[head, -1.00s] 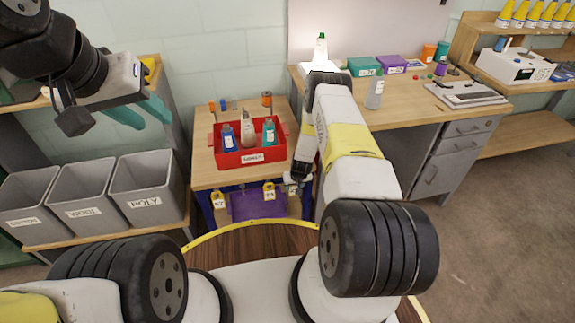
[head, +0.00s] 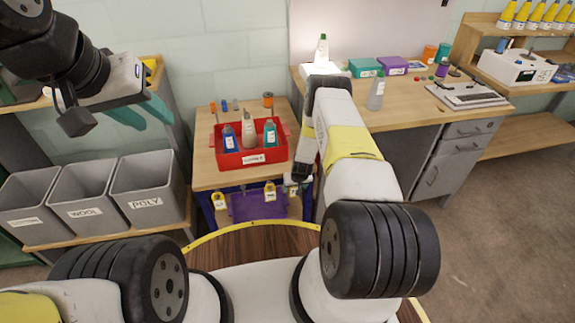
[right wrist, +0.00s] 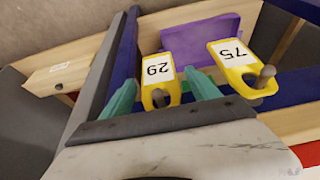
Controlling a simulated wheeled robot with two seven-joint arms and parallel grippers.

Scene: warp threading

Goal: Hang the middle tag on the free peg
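Two yellow tags with white number labels hang side by side at the front of the small wooden bench; one (head: 219,201) is at left, the other (head: 269,191) at right. In the right wrist view, one tag (right wrist: 158,75) lies between my right gripper's teal fingers (right wrist: 163,92), with gaps on both sides. The other tag (right wrist: 232,62) is outside the fingers, on a grey peg (right wrist: 265,76). A third tag and an empty peg cannot be made out. My right gripper (head: 297,181) is open beside the right tag. My left gripper (head: 140,111) is open and empty, high at left.
A purple bin (head: 258,206) is behind and below the tags. A red tray (head: 252,158) with several bottles stands on the bench (head: 205,178). Grey bins (head: 85,200) stand at left and a desk (head: 440,110) at right.

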